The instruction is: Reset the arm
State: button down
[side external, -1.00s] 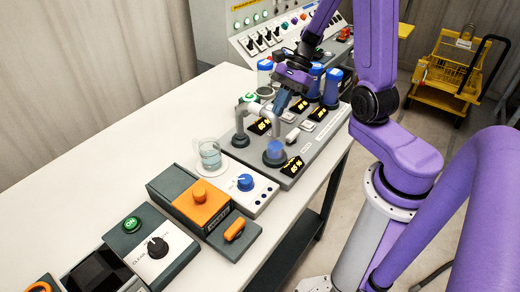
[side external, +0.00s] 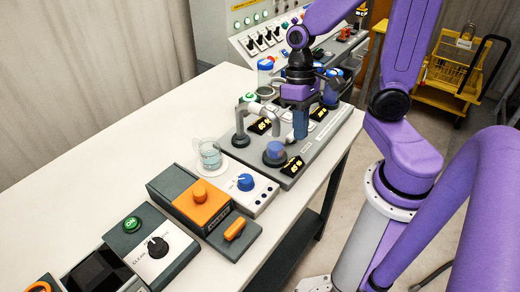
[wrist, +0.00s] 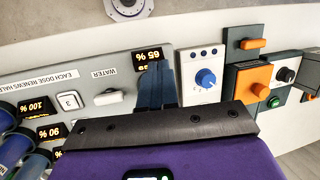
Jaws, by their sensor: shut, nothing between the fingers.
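My gripper (side external: 300,130) is shut and empty. It points straight down over the grey panel (side external: 265,172) on the bench in the side view. It hides part of the panel behind it. In the wrist view its dark blue fingers (wrist: 156,84) are together over the panel, close to a yellow "65 %" display (wrist: 150,56). I cannot tell whether the fingertips touch the panel.
A glass beaker (side external: 209,153) of pale liquid stands left of the panel, near a grey bent pipe (side external: 242,116). A blue-knob box (side external: 246,182) and an orange-topped device (side external: 198,199) are nearer. A blue-capped container (side external: 265,64) stands behind. The bench's left side (side external: 110,165) is clear.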

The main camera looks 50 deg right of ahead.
jog(key=s+a+r+n+t+h, duration=0.2)
jog(key=s+a+r+n, duration=0.1)
jog(key=s+n, duration=0.5)
jog(key=shift+s+a+r+n+t, duration=0.15)
jog(key=shift+s+r+n+t, duration=0.15)
jog(key=shift+n, duration=1.6)
